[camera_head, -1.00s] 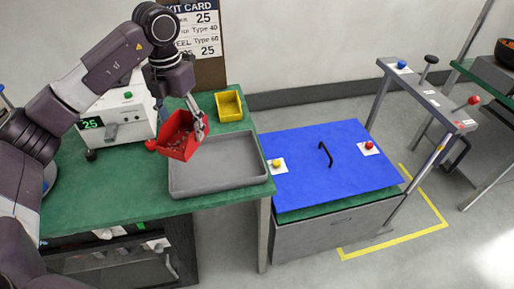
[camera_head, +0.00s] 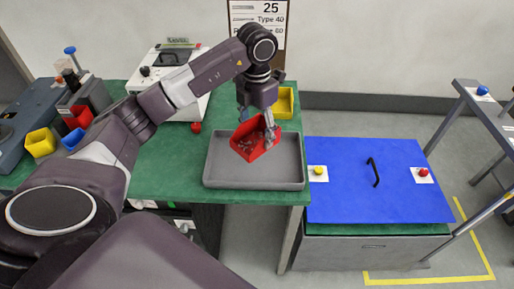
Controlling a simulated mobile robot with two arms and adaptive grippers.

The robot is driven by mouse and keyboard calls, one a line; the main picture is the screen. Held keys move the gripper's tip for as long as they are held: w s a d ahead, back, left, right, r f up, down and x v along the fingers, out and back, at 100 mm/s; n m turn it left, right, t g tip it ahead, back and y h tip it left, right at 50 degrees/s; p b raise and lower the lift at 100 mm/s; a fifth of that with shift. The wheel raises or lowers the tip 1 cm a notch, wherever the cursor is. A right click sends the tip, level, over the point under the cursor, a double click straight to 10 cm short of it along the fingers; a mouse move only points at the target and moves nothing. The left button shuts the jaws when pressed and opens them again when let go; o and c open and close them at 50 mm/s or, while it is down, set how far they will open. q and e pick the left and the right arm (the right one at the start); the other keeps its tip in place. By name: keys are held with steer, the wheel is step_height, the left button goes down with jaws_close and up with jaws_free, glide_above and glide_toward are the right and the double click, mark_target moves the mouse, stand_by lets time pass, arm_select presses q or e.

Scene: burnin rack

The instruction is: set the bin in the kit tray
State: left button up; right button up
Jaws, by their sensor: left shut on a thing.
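A red bin (camera_head: 249,143) with small grey parts in it is held by my left gripper (camera_head: 268,132), which is shut on the bin's right side. The bin is tilted and appears over the grey kit tray (camera_head: 216,180), overlapping its back and middle in the picture. I cannot tell whether the bin touches the tray. The tray lies on the green bench at its right end, and its visible floor is empty. My right gripper is not in view.
A yellow bin (camera_head: 285,103) stands behind the tray. A white counter machine (camera_head: 150,72) and a small red object (camera_head: 196,127) are to the left. Red, yellow and blue bins sit at the far left. A blue panel (camera_head: 340,200) with a black handle is at the right.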

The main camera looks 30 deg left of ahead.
arm_select(q)
step_height(320, 180, down, 3)
steer(key=shift+s+r, duration=0.1)
steer(key=shift+r, duration=0.1)
step_height(320, 180, down, 5)
steer(key=shift+r+p, duration=0.1)
steer(key=shift+p, duration=0.6)
steer(key=o, duration=1.2)
steer(key=shift+c, duration=0.2)
